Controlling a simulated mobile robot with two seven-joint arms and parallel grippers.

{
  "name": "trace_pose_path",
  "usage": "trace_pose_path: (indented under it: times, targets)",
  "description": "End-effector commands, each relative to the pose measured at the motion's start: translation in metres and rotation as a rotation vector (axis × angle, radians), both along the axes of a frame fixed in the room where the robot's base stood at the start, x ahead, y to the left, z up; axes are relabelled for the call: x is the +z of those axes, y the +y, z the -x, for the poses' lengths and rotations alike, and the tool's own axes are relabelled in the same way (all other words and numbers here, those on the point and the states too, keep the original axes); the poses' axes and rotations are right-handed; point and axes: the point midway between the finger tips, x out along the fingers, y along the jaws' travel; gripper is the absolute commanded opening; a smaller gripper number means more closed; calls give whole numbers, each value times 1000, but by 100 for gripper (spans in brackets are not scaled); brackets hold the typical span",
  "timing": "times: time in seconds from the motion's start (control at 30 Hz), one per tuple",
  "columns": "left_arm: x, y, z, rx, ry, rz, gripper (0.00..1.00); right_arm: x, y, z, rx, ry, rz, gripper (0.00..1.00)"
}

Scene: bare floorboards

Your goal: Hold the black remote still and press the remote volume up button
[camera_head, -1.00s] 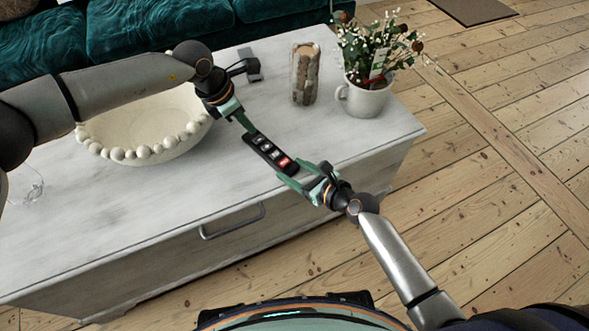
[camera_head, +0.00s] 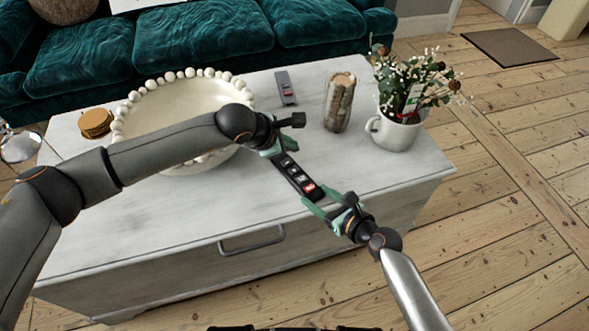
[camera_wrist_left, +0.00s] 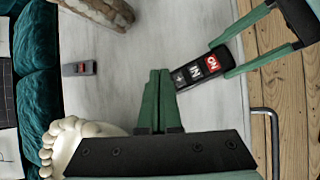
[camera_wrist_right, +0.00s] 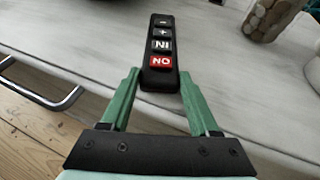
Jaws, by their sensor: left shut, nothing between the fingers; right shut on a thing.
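The black remote (camera_head: 298,179) is held at the front edge of the white table, its red ON button at the end nearer my right gripper. My right gripper (camera_head: 314,199) is shut on that end, one finger on each side; its fingers also show in the right wrist view (camera_wrist_right: 160,84). The remote's plus and minus buttons (camera_wrist_right: 163,27) lie at the far end, uncovered in the right wrist view. My left gripper (camera_head: 278,150) is shut and empty beside that far end. In the left wrist view its fingertips (camera_wrist_left: 160,74) are close to the remote (camera_wrist_left: 198,70); contact cannot be told.
A teal sofa (camera_head: 180,45) stands behind. The table's front left is clear.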

Motion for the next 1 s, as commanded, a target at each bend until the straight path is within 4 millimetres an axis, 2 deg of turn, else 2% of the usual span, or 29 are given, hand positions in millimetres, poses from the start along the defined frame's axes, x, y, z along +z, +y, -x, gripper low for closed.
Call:
trace_pose_path:
  times: [0.23,0.63,0.77,1.0]
  targets:
    - [15,2,-7,4,-124,23,0,0,0,0,0,0,0,0]
    - [16,3,-8,5,-136,21,0,0,0,0,0,0,0,0]
    - [9,3,-8,5,-133,20,0,0,0,0,0,0,0,0]
    - [-21,3,-7,5,-131,19,0,0,0,0,0,0,0,0]
